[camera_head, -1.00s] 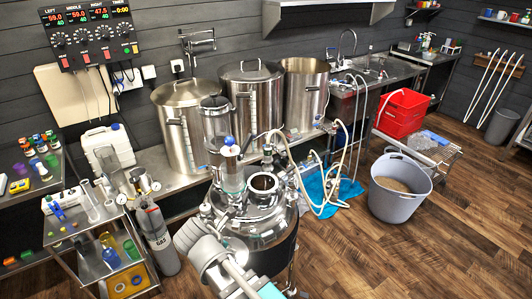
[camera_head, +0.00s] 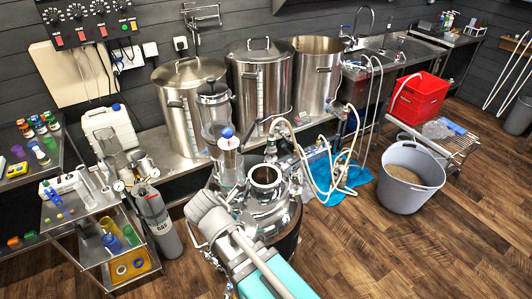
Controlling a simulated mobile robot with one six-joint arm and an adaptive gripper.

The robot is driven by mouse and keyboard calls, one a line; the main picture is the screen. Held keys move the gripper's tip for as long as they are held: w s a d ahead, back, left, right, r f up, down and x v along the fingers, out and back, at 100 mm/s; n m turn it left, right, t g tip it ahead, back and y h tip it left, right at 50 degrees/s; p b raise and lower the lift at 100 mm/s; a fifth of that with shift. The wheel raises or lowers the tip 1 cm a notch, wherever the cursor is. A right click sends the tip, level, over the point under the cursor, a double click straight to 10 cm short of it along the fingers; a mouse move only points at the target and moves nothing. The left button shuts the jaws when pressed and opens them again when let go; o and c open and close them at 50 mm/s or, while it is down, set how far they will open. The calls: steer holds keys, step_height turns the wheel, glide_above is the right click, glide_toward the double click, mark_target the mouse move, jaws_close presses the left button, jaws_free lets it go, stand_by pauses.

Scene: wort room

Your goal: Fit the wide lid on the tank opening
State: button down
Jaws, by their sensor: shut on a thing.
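The steel tank (camera_head: 283,214) stands in the middle, close in front of me. Its round opening (camera_head: 266,175) is a raised, uncovered neck on top, with a dark inside. A clear cylinder with a blue ball on top (camera_head: 228,134) stands just left of the opening. My grey wrist and teal arm link reach in from the bottom, covering the tank's front left. My gripper is hidden beyond or below my wrist, so its fingers do not show. I cannot make out the wide lid in this view.
Large steel kettles (camera_head: 260,85) stand on a bench behind the tank. Hoses (camera_head: 325,165) run right of it, over a blue cloth. A grey bucket of grain (camera_head: 408,178) stands at right. A gas cylinder (camera_head: 157,222) and cart (camera_head: 80,225) are at left. The floor at front right is clear.

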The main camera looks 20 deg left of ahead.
steer(key=shift+w, duration=0.15)
steer(key=shift+w+a+r, duration=0.1)
steer(key=shift+w, duration=0.5)
steer(key=w+r+n+y+p, duration=0.1)
steer(key=w, duration=2.6)
steer(key=shift+a+r+n+p, duration=0.25)
steer(key=shift+a+n+p, duration=0.05)
steer(key=shift+n+p, duration=0.1)
steer(key=shift+f, duration=0.15)
steer(key=shift+f+b, duration=2.75)
steer(key=shift+b, duration=0.2)
